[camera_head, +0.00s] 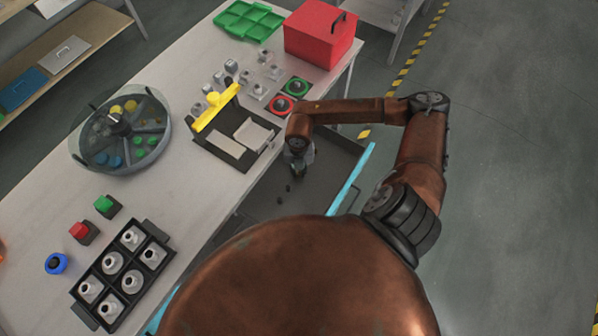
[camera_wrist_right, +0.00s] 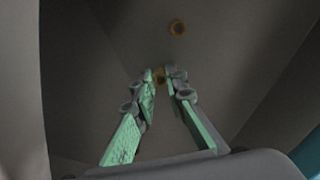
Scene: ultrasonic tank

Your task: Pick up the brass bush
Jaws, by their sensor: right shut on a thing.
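In the right wrist view, a brass bush (camera_wrist_right: 160,76) shows between the tips of my right gripper (camera_wrist_right: 163,78), whose green-padded fingers are closed on it. Much of this bush is hidden by the fingers. In the head view my right gripper (camera_head: 298,172) points down inside the dark grey tank (camera_head: 322,185) beside the table. The held bush cannot be made out there. My left gripper is not in view.
Small dark pieces (camera_head: 279,199) lie on the tank floor near my gripper. The tank has a cyan edge (camera_head: 352,178) on its right. On the table (camera_head: 190,195) stand a yellow-handled black fixture (camera_head: 215,110), a round divided carousel (camera_head: 120,132) and a red box (camera_head: 320,35).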

